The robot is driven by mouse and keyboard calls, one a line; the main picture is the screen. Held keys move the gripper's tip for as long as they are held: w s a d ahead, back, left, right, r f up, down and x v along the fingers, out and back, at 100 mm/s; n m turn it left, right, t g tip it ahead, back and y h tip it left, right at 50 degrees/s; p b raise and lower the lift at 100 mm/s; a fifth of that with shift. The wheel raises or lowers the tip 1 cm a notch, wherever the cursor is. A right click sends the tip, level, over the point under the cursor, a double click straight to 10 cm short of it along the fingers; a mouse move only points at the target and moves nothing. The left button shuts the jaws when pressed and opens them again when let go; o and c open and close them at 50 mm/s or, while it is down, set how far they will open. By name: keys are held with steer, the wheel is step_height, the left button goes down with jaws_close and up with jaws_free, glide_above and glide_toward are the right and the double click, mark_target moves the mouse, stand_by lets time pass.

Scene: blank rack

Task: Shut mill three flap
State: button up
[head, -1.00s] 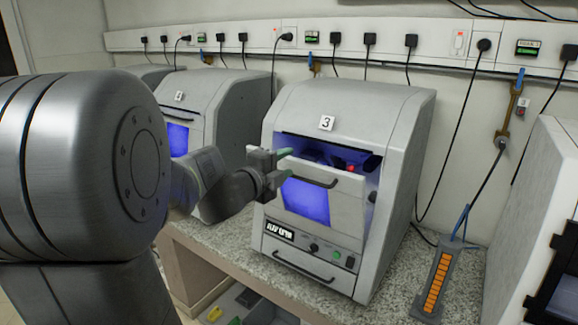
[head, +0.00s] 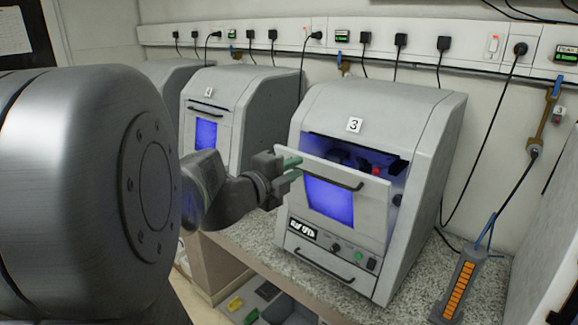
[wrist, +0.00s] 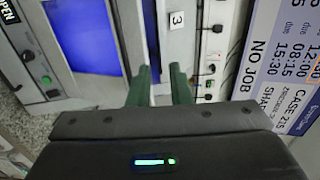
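Mill three is a grey cabinet with a "3" label (head: 354,125). Its flap (head: 373,205) has a blue-lit window and a dark bar handle (head: 333,180). The flap stands part open, its top edge tilted out, with a dark gap above it. My gripper (head: 294,168) is in front of the flap's upper left, by the left end of the handle. In the wrist view my gripper's two green fingers (wrist: 163,82) are apart with nothing seen between them. The blue window (wrist: 85,35) is to their left there. Whether a finger touches the flap I cannot tell.
A mill labelled 4 (head: 250,100) stands to the left on the same speckled bench (head: 400,300). A grey holder with orange strips (head: 460,288) stands to the right. Cables hang from the wall trunking. A "NO JOB" board (wrist: 270,60) shows in the wrist view.

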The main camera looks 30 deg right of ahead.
steer(key=s+a+r+p, duration=0.2)
steer(key=a, duration=0.3)
steer(key=shift+s+a, duration=0.2)
steer(key=shift+a, duration=0.1)
stand_by(0.5)
